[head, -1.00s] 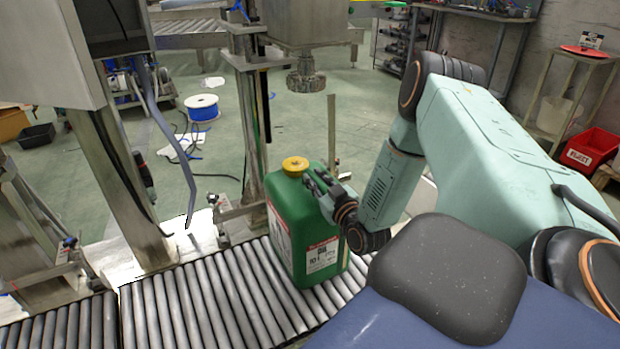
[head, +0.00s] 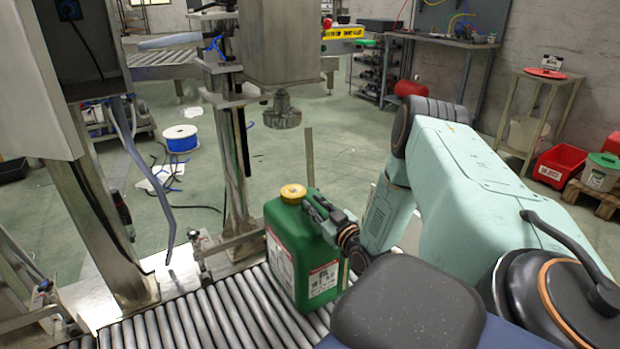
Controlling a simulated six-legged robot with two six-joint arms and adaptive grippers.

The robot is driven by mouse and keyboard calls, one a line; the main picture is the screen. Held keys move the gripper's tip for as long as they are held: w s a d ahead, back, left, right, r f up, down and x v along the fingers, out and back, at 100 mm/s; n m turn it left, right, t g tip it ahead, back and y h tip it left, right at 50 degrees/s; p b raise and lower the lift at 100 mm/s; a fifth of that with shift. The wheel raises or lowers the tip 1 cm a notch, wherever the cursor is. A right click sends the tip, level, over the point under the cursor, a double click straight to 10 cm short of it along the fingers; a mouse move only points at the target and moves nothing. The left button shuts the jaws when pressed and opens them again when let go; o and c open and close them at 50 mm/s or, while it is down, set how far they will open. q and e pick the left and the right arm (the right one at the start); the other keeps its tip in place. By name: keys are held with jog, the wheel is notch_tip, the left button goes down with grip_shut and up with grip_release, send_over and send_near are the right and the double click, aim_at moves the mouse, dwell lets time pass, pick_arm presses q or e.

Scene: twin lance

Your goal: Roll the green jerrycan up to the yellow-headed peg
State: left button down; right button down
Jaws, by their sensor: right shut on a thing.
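The green jerrycan (head: 290,245) with a yellow cap stands upright on the roller conveyor (head: 222,312), near the middle of the head view. My right gripper (head: 318,212) is at the upper right side of the jerrycan, shut on it; the grip itself is partly hidden. I cannot make out a yellow-headed peg; the jerrycan and my arm hide the conveyor to the right. My left gripper is not in view.
A steel filling head (head: 282,110) hangs above and behind the jerrycan. A thin upright metal bar (head: 309,155) stands just behind it. A steel post (head: 232,165) and small bracket (head: 202,255) edge the conveyor's far side. Rollers left of the jerrycan are clear.

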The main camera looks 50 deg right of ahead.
jog(key=shift+s+d+f+p, duration=0.15)
jog(key=shift+s+d, duration=0.25)
jog(key=shift+d, duration=0.7)
jog(key=shift+s+d+r+p, duration=0.15)
jog(key=shift+s+d, duration=0.2)
jog(key=shift+d, duration=0.7)
jog(key=shift+s+d+f, duration=0.15)
jog(key=shift+d, duration=0.15)
jog(key=shift+s+d+f, duration=0.1)
jog(key=shift+s+d, duration=0.1)
jog(key=shift+d, duration=0.3)
jog(key=shift+s+d, duration=0.15)
jog(key=shift+d, duration=0.35)
jog(key=c, duration=0.7)
grip_release()
jog(key=shift+w, duration=0.1)
jog(key=o, duration=0.5)
jog(key=shift+o, duration=0.2)
